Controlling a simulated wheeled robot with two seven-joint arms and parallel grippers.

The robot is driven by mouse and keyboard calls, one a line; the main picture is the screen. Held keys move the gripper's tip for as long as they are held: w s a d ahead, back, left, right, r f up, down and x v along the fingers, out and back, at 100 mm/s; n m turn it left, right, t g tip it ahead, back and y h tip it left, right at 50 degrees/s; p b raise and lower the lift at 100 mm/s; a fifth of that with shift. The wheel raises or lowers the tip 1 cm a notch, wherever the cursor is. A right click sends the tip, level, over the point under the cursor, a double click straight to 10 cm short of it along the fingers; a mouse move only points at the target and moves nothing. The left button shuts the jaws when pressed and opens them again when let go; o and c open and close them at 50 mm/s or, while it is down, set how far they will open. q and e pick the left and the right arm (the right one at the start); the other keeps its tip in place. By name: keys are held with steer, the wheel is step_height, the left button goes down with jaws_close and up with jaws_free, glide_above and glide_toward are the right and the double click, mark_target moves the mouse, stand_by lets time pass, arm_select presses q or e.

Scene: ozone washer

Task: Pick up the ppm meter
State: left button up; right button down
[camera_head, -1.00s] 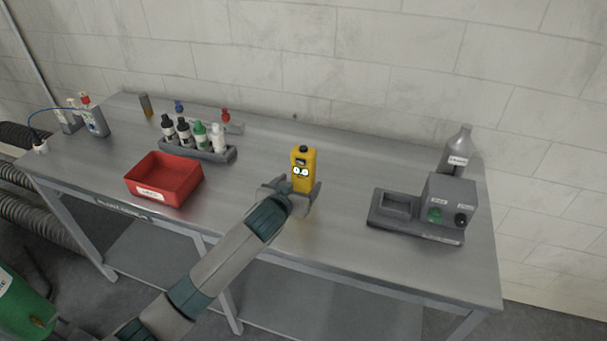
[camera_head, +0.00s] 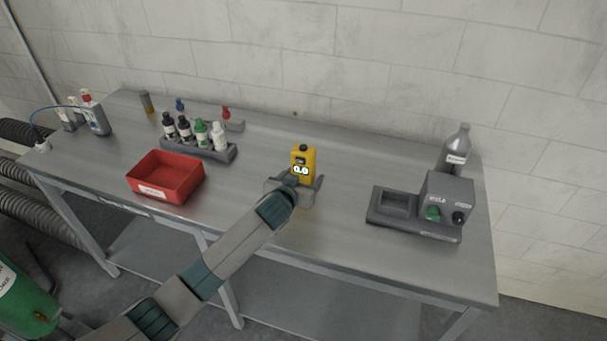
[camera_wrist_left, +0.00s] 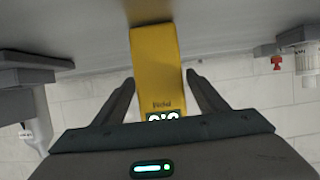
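The ppm meter (camera_head: 303,162) is a yellow handheld box with a dark knob on top and a small lit display. It stands upright on the steel table in the head view. My left gripper (camera_head: 303,185) is open around its lower part, one finger on each side. In the left wrist view the meter (camera_wrist_left: 156,65) lies between the two fingers of my left gripper (camera_wrist_left: 162,85), with a visible gap on both sides. The palm hides the meter's near end there. My right gripper is not in view.
A red bin (camera_head: 166,178) and a rack of several bottles (camera_head: 198,150) stand to the left. A grey device (camera_head: 447,203) with a dock and a grey bottle (camera_head: 456,148) stand to the right. The table (camera_head: 345,235) is clear around the meter.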

mark_target(304, 170)
arm_select(q)
steer(key=c, duration=1)
steer(key=shift+r, duration=0.1)
steer(key=shift+r+b, duration=0.35)
steer(key=shift+r, duration=0.15)
steer(key=r, duration=0.1)
steer(key=r+b, duration=0.1)
steer(key=r, duration=0.1)
steer(key=shift+s+d+b, duration=0.3)
steer(key=shift+d, duration=0.05)
steer(key=s+d+r+b, duration=0.3)
steer(key=s+d+r, duration=0.4)
steer(key=s, duration=0.1)
steer(key=shift+s, duration=0.1)
